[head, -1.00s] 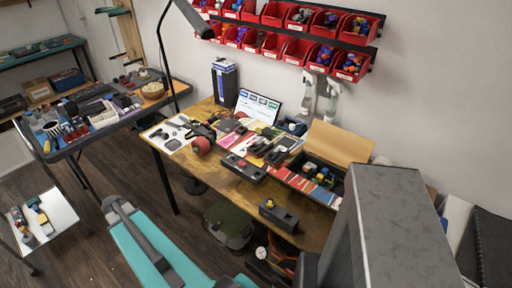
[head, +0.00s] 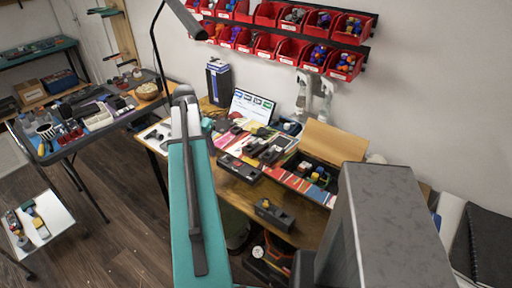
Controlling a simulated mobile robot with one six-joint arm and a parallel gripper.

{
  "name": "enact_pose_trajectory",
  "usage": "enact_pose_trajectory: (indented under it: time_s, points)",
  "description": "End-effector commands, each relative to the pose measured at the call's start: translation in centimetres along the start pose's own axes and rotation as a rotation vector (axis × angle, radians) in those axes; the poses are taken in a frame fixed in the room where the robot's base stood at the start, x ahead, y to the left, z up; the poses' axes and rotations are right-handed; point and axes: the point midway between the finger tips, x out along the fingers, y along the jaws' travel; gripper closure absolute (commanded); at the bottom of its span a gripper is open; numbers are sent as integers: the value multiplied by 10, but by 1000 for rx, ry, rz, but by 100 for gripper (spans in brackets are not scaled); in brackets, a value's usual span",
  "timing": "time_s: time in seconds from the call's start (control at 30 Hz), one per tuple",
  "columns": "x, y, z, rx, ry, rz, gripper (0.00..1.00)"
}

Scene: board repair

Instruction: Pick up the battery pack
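I cannot tell for sure which thing is the battery pack. A dark oblong block (head: 274,215) lies near the front edge of the wooden worktable. Another long dark unit with a small red spot (head: 238,168) lies behind it to the left. Several small dark parts lie further back on the table. My teal arm reaches up through the middle of the head view and covers the table's left part. My gripper's fingers do not show.
An open box (head: 331,145) with colourful small parts stands at the table's right. A screen (head: 253,106) and red bins (head: 285,49) are behind. A cluttered dark table (head: 62,150) stands left, and a small white table (head: 62,222) is lower left.

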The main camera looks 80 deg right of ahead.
Motion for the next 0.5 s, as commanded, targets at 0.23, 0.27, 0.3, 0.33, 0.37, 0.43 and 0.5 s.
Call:
enact_pose_trajectory:
  time_s: [0.23,0.27,0.3,0.33,0.37,0.43,0.5]
  points:
    - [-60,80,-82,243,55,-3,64]
    - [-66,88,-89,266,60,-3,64]
    - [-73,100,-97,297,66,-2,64]
    - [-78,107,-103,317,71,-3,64]
    - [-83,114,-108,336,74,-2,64]
    - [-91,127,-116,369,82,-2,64]
    - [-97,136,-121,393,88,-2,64]
